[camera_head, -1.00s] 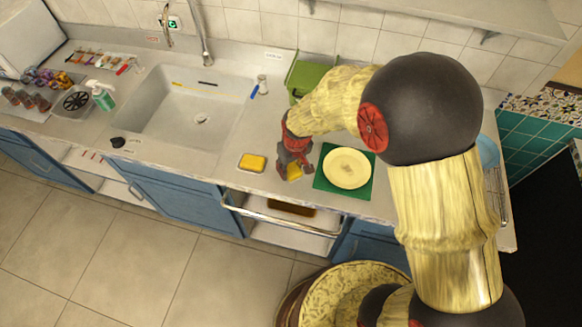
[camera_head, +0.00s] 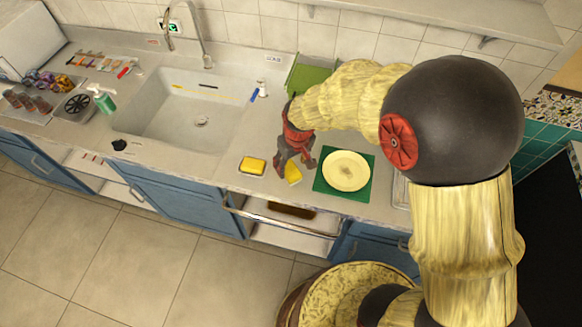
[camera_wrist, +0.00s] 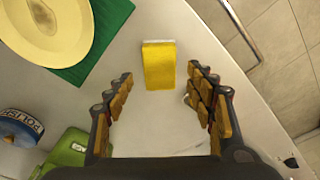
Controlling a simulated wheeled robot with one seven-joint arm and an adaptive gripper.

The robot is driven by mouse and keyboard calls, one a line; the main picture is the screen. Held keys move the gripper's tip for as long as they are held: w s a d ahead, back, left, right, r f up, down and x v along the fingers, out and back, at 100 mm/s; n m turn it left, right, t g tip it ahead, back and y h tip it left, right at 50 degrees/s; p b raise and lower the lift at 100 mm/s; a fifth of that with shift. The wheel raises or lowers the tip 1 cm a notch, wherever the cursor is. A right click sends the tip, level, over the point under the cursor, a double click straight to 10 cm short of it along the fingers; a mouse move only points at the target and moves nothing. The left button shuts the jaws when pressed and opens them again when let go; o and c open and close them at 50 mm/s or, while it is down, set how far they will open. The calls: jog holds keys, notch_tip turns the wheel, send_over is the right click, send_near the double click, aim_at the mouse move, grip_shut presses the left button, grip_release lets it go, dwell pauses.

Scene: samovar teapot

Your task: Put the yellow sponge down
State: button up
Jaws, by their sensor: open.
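A yellow sponge (camera_head: 293,174) lies on the counter just left of the green mat (camera_head: 321,184), which carries a pale round plate (camera_head: 346,170). In the wrist view the sponge (camera_wrist: 159,67) sits ahead of my fingertips, with a pale strip along its far edge. My gripper (camera_head: 295,165) is over the sponge, its fingers spread. In the wrist view the open fingers (camera_wrist: 160,78) stand apart on both sides with clear space to the sponge, and hold nothing. A second yellow block (camera_head: 252,165) lies farther left near the counter's front edge.
The sink (camera_head: 190,105) is to the left. A green container (camera_head: 308,75) stands behind my gripper and shows in the wrist view (camera_wrist: 66,152), near a blue round object (camera_wrist: 20,128). A metal rail (camera_head: 275,217) runs below the counter edge.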

notch_tip(320, 180, up, 7)
jog(key=s+p, duration=0.1)
notch_tip(320, 180, up, 15)
jog(key=m+t, duration=0.2)
send_over(294, 174)
jog(key=s+d, duration=0.7)
jog(key=d, duration=0.1)
jog(key=s+d+r+m+t, duration=0.1)
jog(key=s+d+r, duration=0.1)
jog(key=s, duration=0.3)
jog(key=s+d+r+m+t, duration=0.1)
jog(key=s+d+r+m, duration=0.1)
jog(key=s, duration=0.4)
notch_tip(294, 174, up, 2)
jog(key=shift+s+d+r+h, duration=0.25)
jog(key=shift+d+h, duration=0.15)
jog(key=shift+d, duration=0.25)
jog(key=shift+f, duration=0.1)
jog(key=shift+f, duration=0.2)
jog(key=shift+o, duration=0.4)
